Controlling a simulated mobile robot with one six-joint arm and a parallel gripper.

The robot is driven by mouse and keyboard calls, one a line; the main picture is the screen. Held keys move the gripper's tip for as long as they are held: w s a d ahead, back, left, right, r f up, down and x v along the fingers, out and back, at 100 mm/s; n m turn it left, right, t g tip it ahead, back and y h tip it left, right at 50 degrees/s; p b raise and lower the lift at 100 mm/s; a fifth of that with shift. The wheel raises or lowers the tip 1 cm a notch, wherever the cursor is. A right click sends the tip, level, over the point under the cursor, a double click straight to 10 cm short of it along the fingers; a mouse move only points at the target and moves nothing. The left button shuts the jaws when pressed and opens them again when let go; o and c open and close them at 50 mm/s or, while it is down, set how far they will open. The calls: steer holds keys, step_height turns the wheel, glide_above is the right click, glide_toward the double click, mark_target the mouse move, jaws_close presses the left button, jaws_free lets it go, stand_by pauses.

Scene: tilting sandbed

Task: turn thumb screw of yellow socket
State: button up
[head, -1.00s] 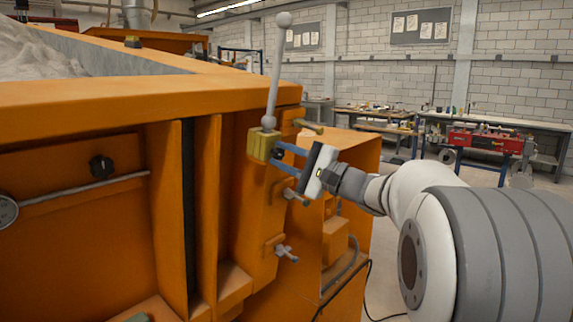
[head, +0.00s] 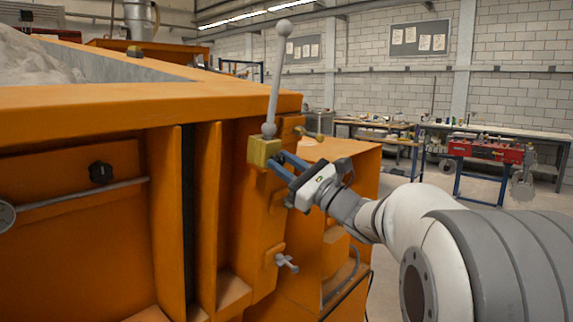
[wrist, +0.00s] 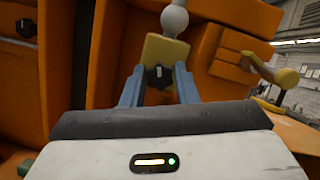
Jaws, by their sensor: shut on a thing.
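The yellow socket (head: 263,151) is a small block on the corner post of the orange sandbed. A grey lever with ball ends (head: 274,85) stands up from it, leaning slightly right. In the wrist view the socket (wrist: 166,49) faces me, with the black thumb screw (wrist: 159,76) on its front. My gripper (head: 279,162) reaches the socket from the right, and its blue fingers are at the socket's front. In the wrist view the fingers (wrist: 158,82) stand on both sides of the screw, shut on it. The fingertip contact is small and hard to make out.
A wing-shaped screw (head: 287,262) sits lower on the post. A brass-coloured handle (wrist: 259,68) sticks out right of the socket in the wrist view. A black knob (head: 101,171) and rod are on the left panel.

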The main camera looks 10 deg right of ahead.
steer(key=shift+m, duration=0.8)
steer(key=shift+m+t+h, duration=0.3)
steer(key=o, duration=0.9)
steer(key=b+v, duration=0.1)
steer(key=v, duration=0.6)
steer(key=shift+s+d+f, duration=0.2)
steer(key=shift+s+d, duration=0.05)
steer(key=shift+s, duration=0.05)
